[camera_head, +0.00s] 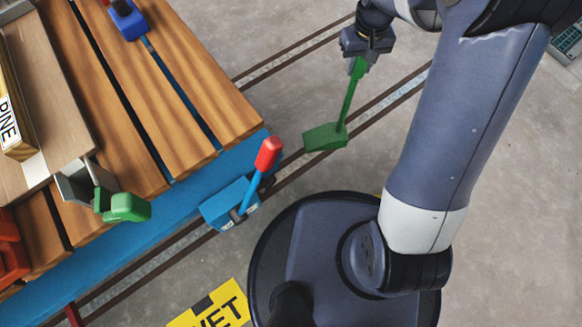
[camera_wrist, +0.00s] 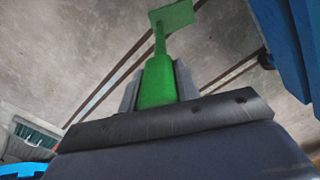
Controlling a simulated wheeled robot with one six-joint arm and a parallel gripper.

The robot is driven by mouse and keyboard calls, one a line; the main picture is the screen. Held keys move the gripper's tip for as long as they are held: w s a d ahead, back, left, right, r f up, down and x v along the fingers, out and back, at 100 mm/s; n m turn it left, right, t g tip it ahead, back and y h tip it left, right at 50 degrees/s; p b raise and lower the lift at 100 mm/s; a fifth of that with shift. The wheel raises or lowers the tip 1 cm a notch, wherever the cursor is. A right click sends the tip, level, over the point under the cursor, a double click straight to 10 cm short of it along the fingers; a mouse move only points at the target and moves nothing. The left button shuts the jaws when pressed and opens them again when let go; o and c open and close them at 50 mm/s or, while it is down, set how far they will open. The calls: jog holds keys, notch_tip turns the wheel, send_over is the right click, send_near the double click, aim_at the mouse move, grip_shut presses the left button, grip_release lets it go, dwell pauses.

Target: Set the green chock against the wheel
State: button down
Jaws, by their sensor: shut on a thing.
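The green chock (camera_head: 325,137) is a flat green block on a long green handle. My gripper (camera_head: 358,66) is shut on the upper end of the handle, and the block hangs below it, over the floor rails beside the cart's corner. In the wrist view the handle (camera_wrist: 158,82) rises between the jaws and the block (camera_wrist: 172,16) is at the top. I cannot tell whether the block touches the floor. A small dark rounded part (camera_wrist: 265,59) shows near a rail by the blue cart frame in the wrist view; it may be the wheel. The head view shows no clear wheel.
The blue cart (camera_head: 170,218) has a slatted wooden deck (camera_head: 190,60) at left. A blue lever with a red grip (camera_head: 268,153) sticks out at its corner. A green fitting (camera_head: 125,207) and a PINE-labelled stack (camera_head: 14,120) are on the deck.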

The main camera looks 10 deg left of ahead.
jog(key=s+a+n, duration=0.4)
jog(key=a+n, duration=0.1)
jog(key=a, duration=0.7)
notch_tip(320, 180, down, 18)
jog(key=b, duration=0.5)
jog(key=shift+f+b, duration=0.2)
jog(key=shift+b, duration=0.15)
jog(key=c, duration=1)
grip_release()
jog(key=shift+f, duration=0.15)
jog(key=shift+c, duration=0.2)
notch_tip(320, 180, up, 12)
jog(key=p, duration=0.4)
